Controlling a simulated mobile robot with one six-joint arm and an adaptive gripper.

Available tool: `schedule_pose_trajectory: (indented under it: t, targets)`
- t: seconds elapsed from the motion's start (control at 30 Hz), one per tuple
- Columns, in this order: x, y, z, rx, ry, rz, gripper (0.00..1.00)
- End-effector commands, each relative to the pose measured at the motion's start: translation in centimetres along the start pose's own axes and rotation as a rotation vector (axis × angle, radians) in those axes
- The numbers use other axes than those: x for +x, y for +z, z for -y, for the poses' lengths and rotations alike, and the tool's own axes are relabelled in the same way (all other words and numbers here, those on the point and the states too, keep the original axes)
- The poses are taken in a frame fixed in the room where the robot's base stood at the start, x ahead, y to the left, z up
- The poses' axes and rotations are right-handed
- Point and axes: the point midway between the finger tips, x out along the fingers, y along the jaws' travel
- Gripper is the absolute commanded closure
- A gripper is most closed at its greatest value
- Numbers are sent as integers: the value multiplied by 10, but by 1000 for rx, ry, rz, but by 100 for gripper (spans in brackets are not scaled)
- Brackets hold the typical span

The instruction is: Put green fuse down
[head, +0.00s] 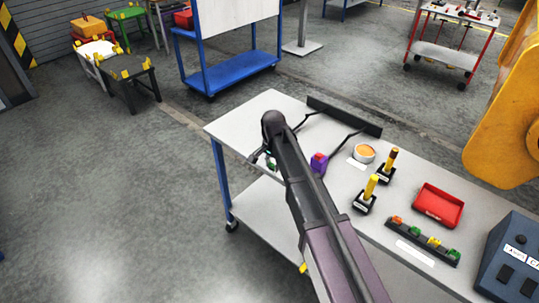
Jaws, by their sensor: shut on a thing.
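My gripper (264,158) hangs over the left part of the grey table (255,113), near its left edge. It is shut on a small green fuse (271,166), which shows only partly below my wrist. I cannot tell whether the fuse touches the tabletop. A black strip (424,243) on the right part of the table holds several small coloured pieces, orange, green and yellow. My arm covers the middle of the table.
A purple block with a red top (319,163) stands close right of my arm. A dark bar (345,117) lies along the back edge.

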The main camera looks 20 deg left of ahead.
Motion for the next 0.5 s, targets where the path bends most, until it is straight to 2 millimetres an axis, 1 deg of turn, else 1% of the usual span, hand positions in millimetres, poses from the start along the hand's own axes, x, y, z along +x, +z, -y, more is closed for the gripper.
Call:
schedule_pose_trajectory:
  t: [0.03, 0.2, 0.33, 0.5]
  targets:
    - [-2, 10, -15, 0, 0, 0, 97]
    - [-5, 30, -43, 0, 0, 0, 97]
    - [-7, 41, -59, 0, 0, 0, 97]
    - [-8, 50, -71, 0, 0, 0, 97]
